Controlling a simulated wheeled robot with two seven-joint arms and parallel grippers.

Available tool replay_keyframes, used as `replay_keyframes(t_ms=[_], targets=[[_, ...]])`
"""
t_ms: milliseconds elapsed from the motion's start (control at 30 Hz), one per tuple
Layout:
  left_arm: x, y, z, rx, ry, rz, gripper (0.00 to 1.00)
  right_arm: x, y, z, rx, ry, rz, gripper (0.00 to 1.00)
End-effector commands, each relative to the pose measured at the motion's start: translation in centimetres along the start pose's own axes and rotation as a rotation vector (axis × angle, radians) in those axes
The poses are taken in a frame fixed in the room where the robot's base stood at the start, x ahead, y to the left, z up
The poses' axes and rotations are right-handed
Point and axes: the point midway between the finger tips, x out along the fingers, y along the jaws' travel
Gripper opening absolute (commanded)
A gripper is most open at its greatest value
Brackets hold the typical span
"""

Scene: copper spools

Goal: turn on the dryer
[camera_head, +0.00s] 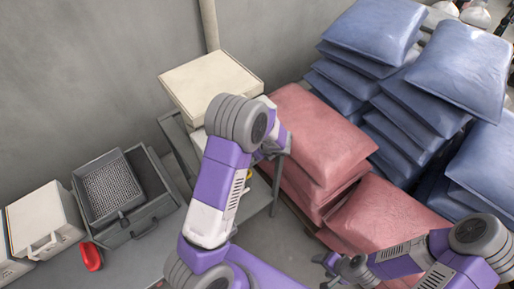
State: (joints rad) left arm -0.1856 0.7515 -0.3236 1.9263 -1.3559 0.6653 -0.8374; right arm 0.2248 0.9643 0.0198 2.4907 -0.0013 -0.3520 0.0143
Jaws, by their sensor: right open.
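A cream box-shaped unit (205,78) stands on a grey stand against the wall; it may be the dryer, but no label or switch shows. My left arm reaches up in front of it and hides its lower right part. My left gripper (272,153) is beside the unit's right front, largely hidden behind the arm's wrist, and its fingers cannot be made out. My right gripper (326,268) is open and empty at the lower right, in front of the pink sacks and well away from the unit.
Pink sacks (318,138) are stacked right of the unit, with blue sacks (452,72) beyond. On the left are a grey bin with a mesh basket (110,189), a red object (91,257) and a white case (44,222). Some floor (268,240) shows between my arms.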

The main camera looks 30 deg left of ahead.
Motion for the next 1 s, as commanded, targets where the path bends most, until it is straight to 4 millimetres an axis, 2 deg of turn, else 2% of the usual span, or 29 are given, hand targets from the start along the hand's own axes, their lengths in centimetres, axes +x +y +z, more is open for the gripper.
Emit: replay_keyframes(t_ms=[433, 467, 600, 867, 1000], targets=[[0.2, 0.1, -0.3, 0.003, 0.015, 0.003, 0.0, -0.1, 0.0, 0.0, 0.0, 0.0, 0.0, 0.65], [0.2, 0.1, -0.3, 0.003, 0.015, 0.003, 0.32, -0.1, 0.0, 0.0, 0.0, 0.0, 0.0, 0.65], [0.1, 0.1, -0.2, 0.002, 0.012, 0.003, 0.51, -0.1, 0.0, 0.0, 0.0, 0.0, 0.0, 0.65], [0.0, 0.1, -0.1, 0.001, 0.01, 0.001, 0.51, -0.1, -0.1, 0.0, 0.0, 0.0, 0.0, 0.65], [-1.2, 0.0, -0.1, 0.0, 0.009, -0.001, 0.51, -0.1, -0.1, 0.0, 0.0, 0.0, 0.0, 0.65]])
